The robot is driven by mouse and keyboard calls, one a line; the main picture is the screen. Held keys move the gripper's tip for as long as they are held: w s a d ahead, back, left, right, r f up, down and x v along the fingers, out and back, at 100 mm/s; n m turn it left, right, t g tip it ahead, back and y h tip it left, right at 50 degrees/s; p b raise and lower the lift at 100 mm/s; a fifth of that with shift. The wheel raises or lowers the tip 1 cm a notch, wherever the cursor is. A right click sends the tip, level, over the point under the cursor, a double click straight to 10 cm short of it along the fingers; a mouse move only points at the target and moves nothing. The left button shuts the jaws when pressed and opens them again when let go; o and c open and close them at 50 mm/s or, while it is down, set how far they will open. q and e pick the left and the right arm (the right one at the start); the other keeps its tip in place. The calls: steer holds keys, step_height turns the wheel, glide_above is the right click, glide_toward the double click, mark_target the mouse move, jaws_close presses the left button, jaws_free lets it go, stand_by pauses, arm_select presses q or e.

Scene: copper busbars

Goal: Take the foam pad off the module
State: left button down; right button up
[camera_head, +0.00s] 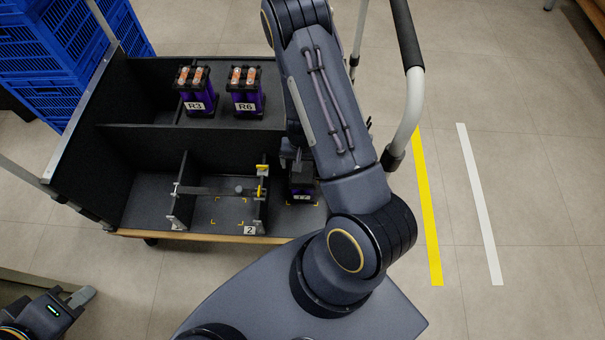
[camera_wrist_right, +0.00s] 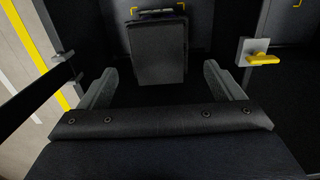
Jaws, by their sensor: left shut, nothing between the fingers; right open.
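The module (camera_head: 302,194) stands in the right compartment of the cart's lower front section, partly hidden by my right arm. In the right wrist view a dark grey block (camera_wrist_right: 160,52) sits between and beyond the fingers; it looks like the foam pad on the module, but I cannot tell pad from module clearly. My right gripper (camera_wrist_right: 160,85) is open, its two grey fingers apart on either side of the block and not visibly touching it. My left gripper (camera_head: 80,297) is shut and empty at the lower left, outside the cart.
Two purple modules marked R3 (camera_head: 197,92) and R6 (camera_head: 246,92) stand on the cart's back shelf. Blue crates (camera_head: 65,45) are stacked at the upper left. Floor right of the cart is clear.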

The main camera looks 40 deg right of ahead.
mark_target(303, 172)
steer(key=f+b, duration=0.1)
steer(key=f, duration=0.4)
steer(key=shift+d+b, duration=0.2)
steer(key=shift+b, duration=0.15)
steer(key=c, duration=1)
steer(key=shift+r, duration=0.1)
steer(key=shift+c, duration=0.2)
